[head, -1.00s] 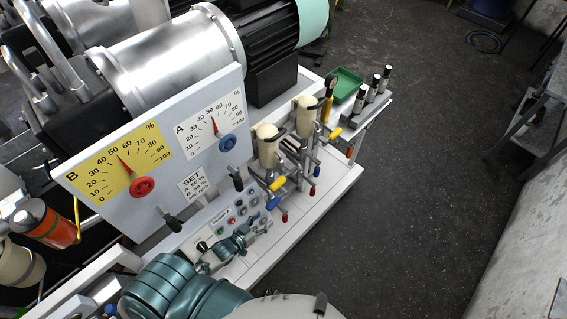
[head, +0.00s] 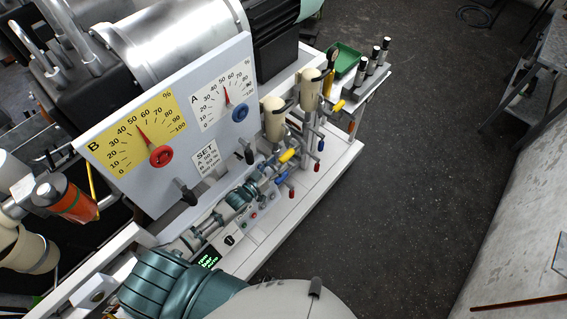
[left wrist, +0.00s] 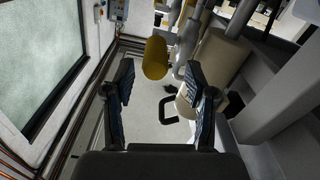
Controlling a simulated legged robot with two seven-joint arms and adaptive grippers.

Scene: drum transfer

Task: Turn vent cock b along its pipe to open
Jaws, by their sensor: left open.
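My left gripper (head: 268,172) reaches in from the lower left in the head view, close to the nearer cream cylinder's valves. A yellow cock handle (head: 287,155) is just beyond its fingertips. In the left wrist view the left gripper (left wrist: 159,80) is open, and the yellow handle (left wrist: 155,58) shows between and beyond the fingertips, apart from both fingers. A blue handle (head: 281,179) and a red handle (head: 291,193) sit below it. A second yellow handle (head: 339,105) is on the farther cylinder's pipework. No label shows which is cock b. My right gripper is out of view.
The dial panel (head: 175,135) stands left of the valves. Cream cylinders (head: 273,118) and (head: 309,90) rise beside the pipes. A green tray (head: 347,58) and several dark-topped cylinders are farther back. The floor to the right is clear.

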